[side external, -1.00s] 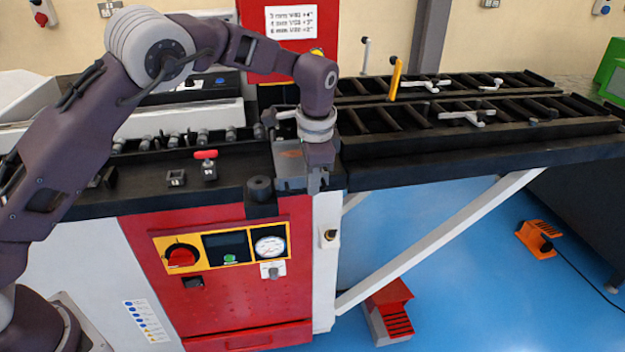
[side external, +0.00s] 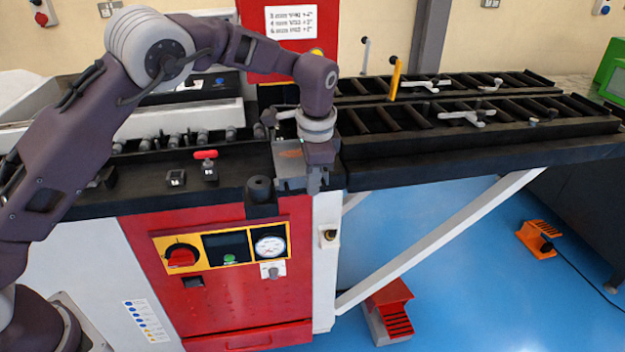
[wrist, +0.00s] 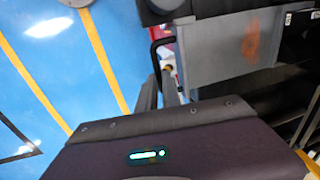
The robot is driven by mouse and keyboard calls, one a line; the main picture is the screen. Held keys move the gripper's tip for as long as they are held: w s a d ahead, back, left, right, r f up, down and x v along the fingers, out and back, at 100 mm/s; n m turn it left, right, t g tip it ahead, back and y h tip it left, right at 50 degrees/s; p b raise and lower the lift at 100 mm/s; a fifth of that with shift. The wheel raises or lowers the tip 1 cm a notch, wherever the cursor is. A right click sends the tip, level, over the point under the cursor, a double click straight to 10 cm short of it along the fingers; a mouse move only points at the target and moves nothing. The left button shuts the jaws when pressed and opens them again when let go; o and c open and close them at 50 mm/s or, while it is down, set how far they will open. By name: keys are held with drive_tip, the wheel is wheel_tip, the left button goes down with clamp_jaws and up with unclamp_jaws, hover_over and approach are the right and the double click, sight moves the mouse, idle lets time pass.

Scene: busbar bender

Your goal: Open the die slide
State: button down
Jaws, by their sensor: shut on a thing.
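The die slide (side external: 287,165) is a grey metal block at the front edge of the black bench, left of the roller tables. In the wrist view its grey top plate (wrist: 215,65) carries an orange mark. A black bar handle (wrist: 153,52) stands at the plate's left side. My gripper (side external: 318,183) points down at the right side of the slide. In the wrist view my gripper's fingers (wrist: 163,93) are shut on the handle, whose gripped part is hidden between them.
A red-handled clamp (side external: 207,165) and a black cylinder (side external: 261,189) stand on the bench to the left. The roller table (side external: 470,120) lies to the right. The red control front (side external: 225,275) is below.

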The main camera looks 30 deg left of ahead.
drive_tip(key=shift+r, duration=0.1)
idle(0.3)
drive_tip(key=s+d, duration=1.5)
drive_tip(key=shift+s+d, duration=0.4)
drive_tip(key=c, duration=1.5)
unclamp_jaws()
drive_tip(key=r, duration=0.4)
drive_tip(key=d+r, duration=0.1)
drive_tip(key=r, duration=0.2)
drive_tip(key=shift+s, duration=0.4)
